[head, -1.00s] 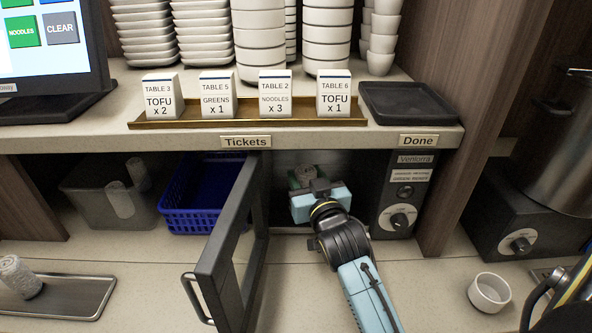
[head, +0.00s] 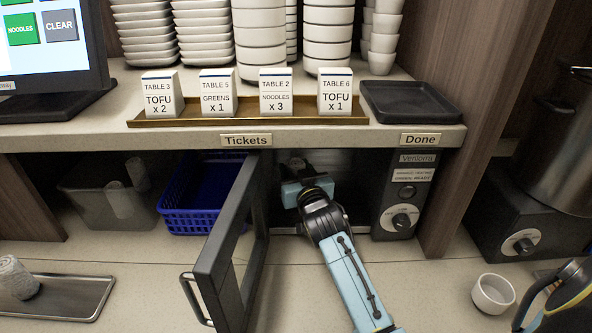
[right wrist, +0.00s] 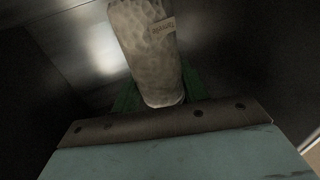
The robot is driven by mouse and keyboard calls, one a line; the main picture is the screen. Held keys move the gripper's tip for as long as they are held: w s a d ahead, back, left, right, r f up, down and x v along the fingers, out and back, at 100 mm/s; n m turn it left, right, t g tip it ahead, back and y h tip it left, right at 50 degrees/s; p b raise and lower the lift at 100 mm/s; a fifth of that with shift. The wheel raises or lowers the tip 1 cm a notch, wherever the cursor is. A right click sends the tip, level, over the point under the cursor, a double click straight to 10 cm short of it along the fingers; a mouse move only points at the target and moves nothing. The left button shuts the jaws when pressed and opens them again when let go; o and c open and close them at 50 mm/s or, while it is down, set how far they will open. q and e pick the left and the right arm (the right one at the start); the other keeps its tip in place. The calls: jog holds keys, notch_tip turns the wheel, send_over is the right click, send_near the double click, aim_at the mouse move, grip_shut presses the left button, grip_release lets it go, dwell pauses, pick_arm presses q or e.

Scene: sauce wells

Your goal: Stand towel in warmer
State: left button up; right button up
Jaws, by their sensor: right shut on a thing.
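The warmer is the dark box under the shelf, with its control panel (head: 405,195) on the right and its door (head: 228,245) swung open to the left. My right gripper (head: 298,172) reaches inside the opening. In the right wrist view, a pale, textured rolled towel (right wrist: 148,50) with a small paper tag stands out from between the green fingers, which are shut on it. The towel's lower end is hidden by the gripper. In the head view the held towel is mostly hidden in shadow. My left gripper is not in view.
Another rolled towel (head: 16,280) lies on a metal tray (head: 75,300) at the left. A grey bin (head: 85,200) and a blue basket (head: 190,222) stand left of the door. A small white cup (head: 492,295) sits at the right. The shelf edge (head: 330,140) is just above the opening.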

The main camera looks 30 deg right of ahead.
jog(key=shift+f, duration=0.1)
jog(key=shift+f+b, duration=0.3)
jog(key=shift+f, duration=0.2)
jog(key=o, duration=1)
jog(key=shift+r+p, duration=0.3)
jog(key=shift+r, duration=0.2)
jog(key=shift+s+a+r, duration=0.1)
jog(key=shift+s+a, duration=0.05)
jog(key=shift+s, duration=0.2)
jog(key=v, duration=1.1)
jog(key=shift+s, duration=0.15)
jog(key=shift+r, duration=0.1)
